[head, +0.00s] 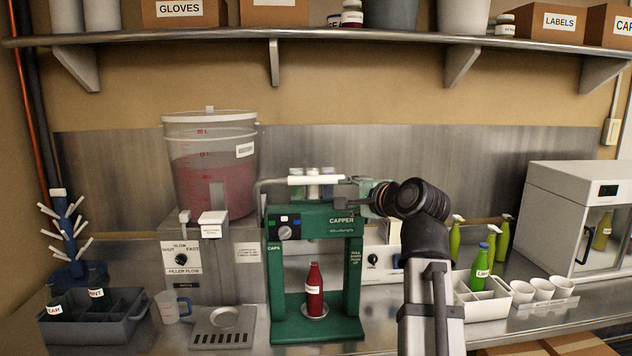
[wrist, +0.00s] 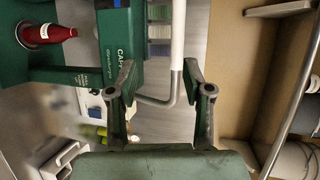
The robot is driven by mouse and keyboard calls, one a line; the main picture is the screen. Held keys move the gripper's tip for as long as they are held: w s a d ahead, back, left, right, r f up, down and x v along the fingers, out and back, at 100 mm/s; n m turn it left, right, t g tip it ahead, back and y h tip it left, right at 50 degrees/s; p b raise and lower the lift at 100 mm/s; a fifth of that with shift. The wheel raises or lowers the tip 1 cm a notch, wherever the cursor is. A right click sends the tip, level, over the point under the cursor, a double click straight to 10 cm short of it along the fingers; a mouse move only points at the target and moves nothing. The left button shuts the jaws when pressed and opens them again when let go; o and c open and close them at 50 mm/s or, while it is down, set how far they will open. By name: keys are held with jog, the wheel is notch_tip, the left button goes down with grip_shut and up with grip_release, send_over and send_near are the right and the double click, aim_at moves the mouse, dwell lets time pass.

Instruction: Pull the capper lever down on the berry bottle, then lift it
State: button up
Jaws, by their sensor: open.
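The green capper (head: 313,222) stands on the bench, with its lever up. The lever's white grip (head: 312,181) lies level above the capper's head; in the wrist view the grip (wrist: 178,38) runs into a bent grey bar (wrist: 158,101). The red berry bottle (head: 314,290) stands upright on the capper's base between the posts; it also shows in the wrist view (wrist: 50,34). My gripper (head: 345,192) is at the right end of the grip. In the wrist view my gripper (wrist: 158,70) is open, with the lever showing between its fingers; contact cannot be told.
A clear bucket of red liquid (head: 209,165) stands on the filler at left. A bottle caddy (head: 487,303), white cups (head: 540,289) and a white cabinet (head: 562,215) are at right. A shelf (head: 340,38) runs overhead. A drying tree (head: 66,235) stands far left.

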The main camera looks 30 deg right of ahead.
aim_at(319, 180)
jog(key=shift+m+t, duration=0.3)
jog(key=w+p, duration=0.1)
jog(key=w, duration=0.4)
jog(key=w+p, duration=0.1)
jog(key=w, duration=0.4)
jog(key=w+p, duration=0.1)
jog(key=w, duration=0.4)
jog(key=shift+w+a+f+p, duration=0.15)
jog(key=shift+w+a+p, duration=0.15)
jog(key=shift+w+p, duration=0.1)
grip_shut()
